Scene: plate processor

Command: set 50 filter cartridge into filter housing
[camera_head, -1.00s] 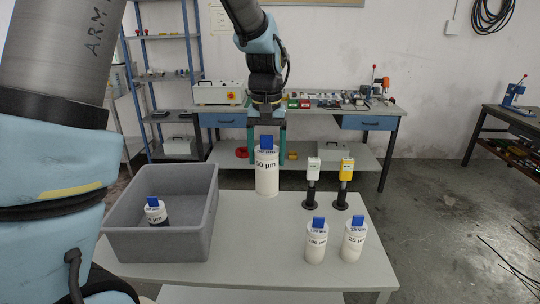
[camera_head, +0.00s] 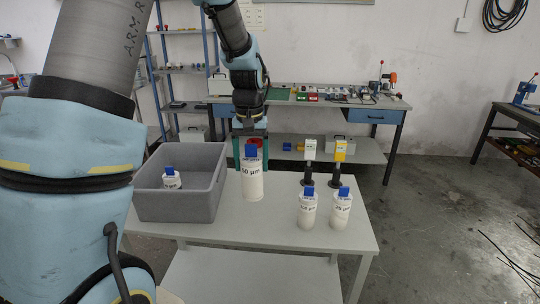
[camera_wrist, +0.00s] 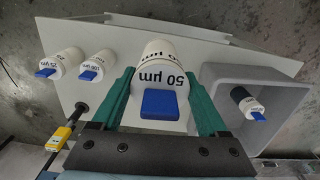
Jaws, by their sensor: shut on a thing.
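The 50 µm filter cartridge (camera_head: 252,187) is a white cylinder with a blue tab on top, upright. My gripper (camera_head: 250,144) is shut on it from above. In the wrist view the green fingers (camera_wrist: 160,88) stand on either side of its top, with the blue tab (camera_wrist: 163,104) between them. The cartridge appears over the table (camera_head: 290,242), right of the grey bin; I cannot tell whether its base touches the tabletop. I cannot make out a filter housing in any view.
The grey bin (camera_head: 180,207) holds a smaller cartridge (camera_head: 171,181). Two more white cartridges (camera_head: 307,212) (camera_head: 341,212) stand on the right. Behind them are a white-headed device (camera_head: 309,152) and a yellow-headed one (camera_head: 340,153). The table's front middle is clear.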

